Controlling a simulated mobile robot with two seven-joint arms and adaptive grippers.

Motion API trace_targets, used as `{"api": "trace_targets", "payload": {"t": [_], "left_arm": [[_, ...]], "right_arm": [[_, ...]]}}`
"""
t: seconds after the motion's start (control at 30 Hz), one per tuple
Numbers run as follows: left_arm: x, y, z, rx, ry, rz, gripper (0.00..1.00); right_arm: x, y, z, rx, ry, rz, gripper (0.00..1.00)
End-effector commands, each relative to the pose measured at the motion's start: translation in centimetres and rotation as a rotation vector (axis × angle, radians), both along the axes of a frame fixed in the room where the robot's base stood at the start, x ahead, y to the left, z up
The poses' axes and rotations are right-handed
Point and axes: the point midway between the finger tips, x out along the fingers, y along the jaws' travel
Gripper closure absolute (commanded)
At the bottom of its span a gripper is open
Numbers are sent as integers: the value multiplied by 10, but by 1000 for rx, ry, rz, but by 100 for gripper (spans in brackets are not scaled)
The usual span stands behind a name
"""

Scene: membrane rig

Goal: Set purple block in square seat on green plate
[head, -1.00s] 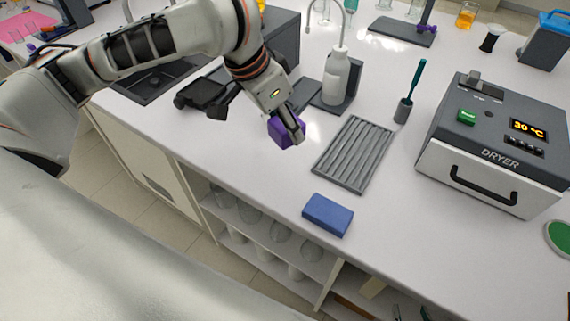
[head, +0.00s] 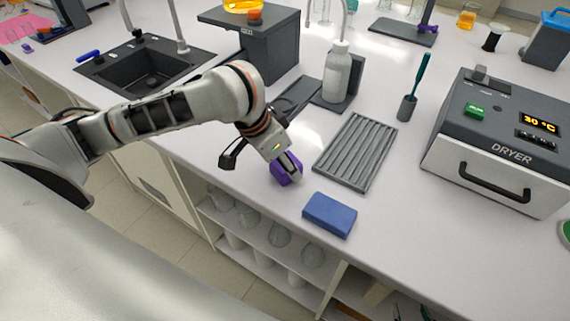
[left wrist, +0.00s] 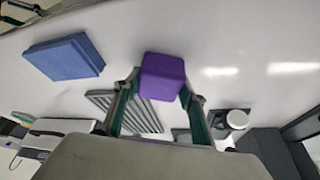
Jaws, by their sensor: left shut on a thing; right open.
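The purple block (head: 285,174) is held between the fingers of my left gripper (head: 291,167), low over the white counter, left of the blue block. I cannot tell whether it touches the counter. In the left wrist view the block (left wrist: 162,76) sits between the two fingertips (left wrist: 163,84), with its far faces hidden. A round green piece with a pale rim (head: 565,234) is cut off at the right edge of the head view; I cannot tell whether it is the green plate. No square seat shows. My right gripper is not made out in either view.
A blue block (head: 329,215) lies near the counter's front edge. A ribbed grey rack (head: 357,152) is behind it. A white bottle (head: 338,75), a brush in a holder (head: 407,106) and the dryer (head: 500,150) stand farther back and right. A sink (head: 145,72) is at left.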

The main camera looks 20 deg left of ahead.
Motion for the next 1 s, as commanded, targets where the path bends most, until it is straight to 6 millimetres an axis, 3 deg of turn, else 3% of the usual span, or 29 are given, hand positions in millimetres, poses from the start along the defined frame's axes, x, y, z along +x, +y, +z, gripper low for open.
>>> {"api": "trace_targets", "payload": {"t": [0.27,0.3,0.33,0.77,1.0], "left_arm": [[0,0,0,-1,-1,0,85],[1,0,0,0,-2,0,51],[0,0,0,0,-2,0,43],[1,0,2,0,-3,-1,42],[-11,8,42,2,-7,-1,42]], "right_arm": [[1,0,6,0,-4,-1,57],[2,0,6,1,-6,-1,57],[2,0,7,1,-8,-1,57],[3,0,7,4,-13,-3,57],[2,0,21,2,-5,-3,57]]}}
